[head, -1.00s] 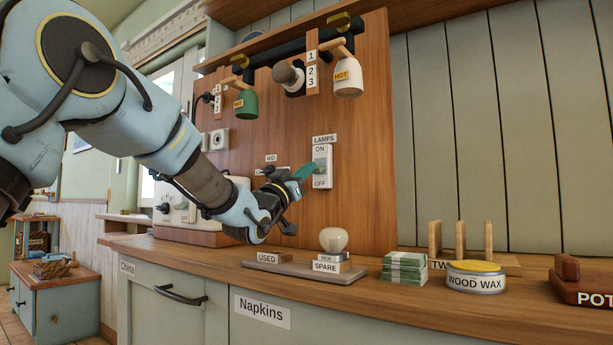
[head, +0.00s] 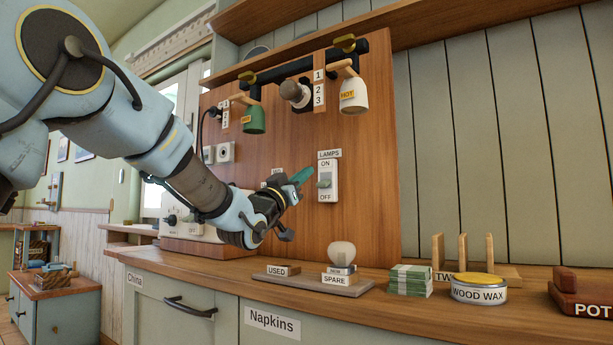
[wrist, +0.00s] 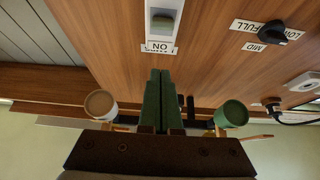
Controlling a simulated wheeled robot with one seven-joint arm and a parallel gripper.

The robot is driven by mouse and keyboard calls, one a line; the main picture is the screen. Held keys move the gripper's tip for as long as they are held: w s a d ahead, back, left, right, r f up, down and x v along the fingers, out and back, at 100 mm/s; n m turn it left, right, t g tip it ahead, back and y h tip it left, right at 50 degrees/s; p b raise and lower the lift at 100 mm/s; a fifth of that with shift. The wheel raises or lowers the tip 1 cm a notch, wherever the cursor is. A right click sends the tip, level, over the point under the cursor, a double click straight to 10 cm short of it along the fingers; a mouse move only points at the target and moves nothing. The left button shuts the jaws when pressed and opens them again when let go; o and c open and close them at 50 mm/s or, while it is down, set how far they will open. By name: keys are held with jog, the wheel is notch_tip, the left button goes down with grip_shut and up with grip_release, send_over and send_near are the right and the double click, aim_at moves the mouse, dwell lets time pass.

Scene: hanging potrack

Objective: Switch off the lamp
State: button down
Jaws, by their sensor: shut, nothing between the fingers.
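The lamp switch (head: 324,181) is a white plate on the wooden panel, marked LAMPS above, ON at its top and OFF at its bottom. A green lamp (head: 254,119) and a white lamp (head: 354,94) hang from the bar above, with no clear glow. My gripper (head: 304,175) is shut and empty, its green fingertips just left of the switch plate in the head view. In the wrist view the fingers (wrist: 160,100) point toward the ON end, apart from the toggle.
A bulb on a SPARE tray (head: 318,284) stands on the counter below. Banknote bundles (head: 409,280), a wood wax tin (head: 479,289) and a wooden rack (head: 468,272) stand to the right. A dark knob (wrist: 272,32) is on the panel.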

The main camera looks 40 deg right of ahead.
jog(key=v, duration=0.8)
jog(key=shift+a+r, duration=0.2)
jog(key=shift+a, duration=0.05)
